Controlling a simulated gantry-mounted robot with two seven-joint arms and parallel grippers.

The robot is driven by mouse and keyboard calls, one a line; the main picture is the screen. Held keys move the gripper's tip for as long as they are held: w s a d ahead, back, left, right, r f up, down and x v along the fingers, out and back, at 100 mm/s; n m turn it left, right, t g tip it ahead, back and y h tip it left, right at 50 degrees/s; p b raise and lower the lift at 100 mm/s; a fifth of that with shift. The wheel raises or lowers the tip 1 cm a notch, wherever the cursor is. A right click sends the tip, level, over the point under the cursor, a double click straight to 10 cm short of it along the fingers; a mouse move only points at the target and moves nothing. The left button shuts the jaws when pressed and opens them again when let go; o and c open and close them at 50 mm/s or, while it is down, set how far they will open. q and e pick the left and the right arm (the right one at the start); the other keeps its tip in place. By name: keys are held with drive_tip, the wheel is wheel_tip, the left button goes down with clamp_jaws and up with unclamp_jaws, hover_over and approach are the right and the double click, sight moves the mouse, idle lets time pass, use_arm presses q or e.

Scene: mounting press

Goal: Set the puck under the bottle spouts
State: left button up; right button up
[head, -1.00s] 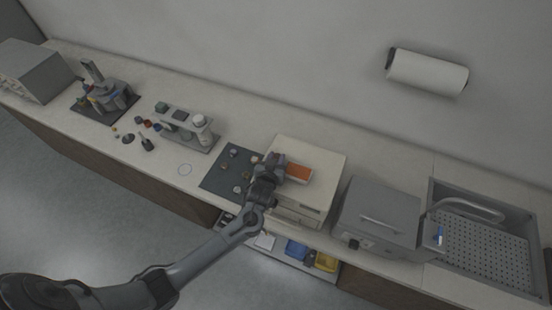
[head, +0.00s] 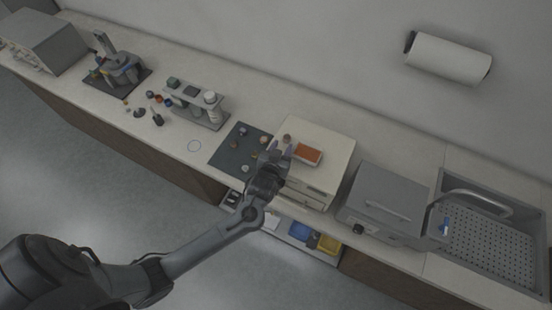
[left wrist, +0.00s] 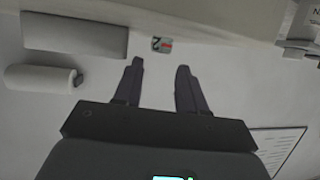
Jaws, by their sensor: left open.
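A small round grey-brown piece (head: 287,138), likely the puck, stands on the left part of the cream cabinet top. My right gripper is out of view.
The cream cabinet (head: 335,145) carries an orange-topped tray (head: 307,154). A dark mat (head: 225,160) with several small pieces lies left of it. A grey box with a handle (head: 385,203) and a sink (head: 490,245) are on the right.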

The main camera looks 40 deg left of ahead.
use_arm(q)
drive_tip(key=s+d+m+g+h, duration=0.1)
drive_tip(key=s+d+g+h, duration=0.1)
drive_tip(key=s, duration=0.5)
drive_tip(key=s+d+m+g+h, duration=0.1)
drive_tip(key=s+d, duration=0.3)
drive_tip(key=s, duration=0.4)
drive_tip(key=shift+m+g+h, duration=0.4)
drive_tip(key=shift+g+h, duration=0.2)
drive_tip(key=shift+g, duration=0.3)
drive_tip(key=o, duration=0.4)
drive_tip(key=s+m+g, duration=0.1)
drive_tip(key=s, duration=0.3)
drive_tip(key=s+m+g, duration=0.1)
drive_tip(key=s+g, duration=0.1)
drive_tip(key=s, duration=0.2)
drive_tip(key=s+r+g, duration=0.1)
drive_tip(key=s+g, duration=0.1)
drive_tip(key=s, duration=0.2)
drive_tip(key=shift+s+a+r+m, duration=0.1)
drive_tip(key=shift+s+a+m, duration=0.15)
drive_tip(key=shift+m, duration=0.15)
drive_tip(key=shift+c, duration=0.2)
drive_tip(key=shift+w, duration=0.1)
